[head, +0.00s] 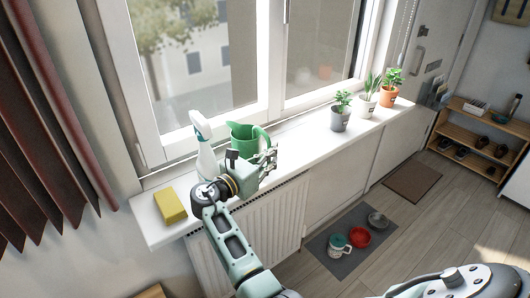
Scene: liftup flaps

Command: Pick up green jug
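The green jug (242,134) stands upright on the white windowsill, with its handle on the right side.
A white spray bottle (204,150) stands close to the left of the jug. A yellow sponge (170,206) lies at the sill's left end. Potted plants (340,118) stand further right. The sill (300,137) between jug and plants is clear. A radiator (275,225) is below.

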